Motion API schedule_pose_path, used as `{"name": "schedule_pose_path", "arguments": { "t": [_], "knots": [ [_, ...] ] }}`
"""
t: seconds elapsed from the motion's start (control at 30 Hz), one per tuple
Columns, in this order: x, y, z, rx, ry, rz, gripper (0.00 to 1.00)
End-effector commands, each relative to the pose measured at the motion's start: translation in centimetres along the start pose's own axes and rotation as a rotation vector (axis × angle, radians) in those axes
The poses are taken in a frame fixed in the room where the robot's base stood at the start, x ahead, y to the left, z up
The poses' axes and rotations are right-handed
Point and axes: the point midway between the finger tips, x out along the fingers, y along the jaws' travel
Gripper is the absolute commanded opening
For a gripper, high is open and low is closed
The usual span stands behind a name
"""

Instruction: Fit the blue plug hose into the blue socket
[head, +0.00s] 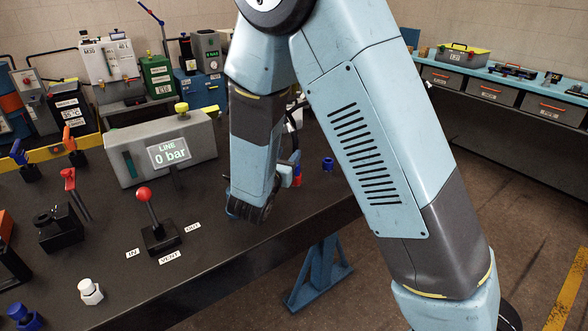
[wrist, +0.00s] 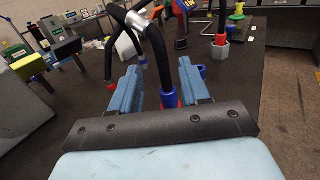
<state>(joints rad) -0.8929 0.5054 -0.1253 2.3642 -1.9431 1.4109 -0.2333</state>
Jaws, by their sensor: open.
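My gripper (wrist: 158,80) is open in the wrist view, with one blue finger on each side of a black hose end. That hose end has a red collar and a blue ring (wrist: 169,99); it stands between the fingers with no clear grip on it. A second hose with a blue and red end (wrist: 109,82) is left of the fingers. A blue ring-shaped fitting, perhaps the blue socket (wrist: 202,71), is partly hidden behind the right finger. In the head view a blue fitting (head: 327,164) stands right of my gripper (head: 250,207), whose fingers are mostly hidden by my arm.
A hose with a red collar stands in a grey hex fitting (wrist: 220,47) at right. In the head view the line gauge box (head: 168,154), red-knob lever (head: 146,197) and white fitting (head: 90,291) stand left. The bench's right edge is near my arm.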

Motion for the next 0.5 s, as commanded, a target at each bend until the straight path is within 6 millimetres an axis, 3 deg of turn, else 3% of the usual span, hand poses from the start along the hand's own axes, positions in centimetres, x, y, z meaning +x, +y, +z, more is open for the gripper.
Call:
{"name": "schedule_pose_path", "arguments": {
  "t": [0.5],
  "knots": [
    [4.0, -0.1, -0.3, 0.0, -0.001, -0.001, 0.46]
  ]
}}
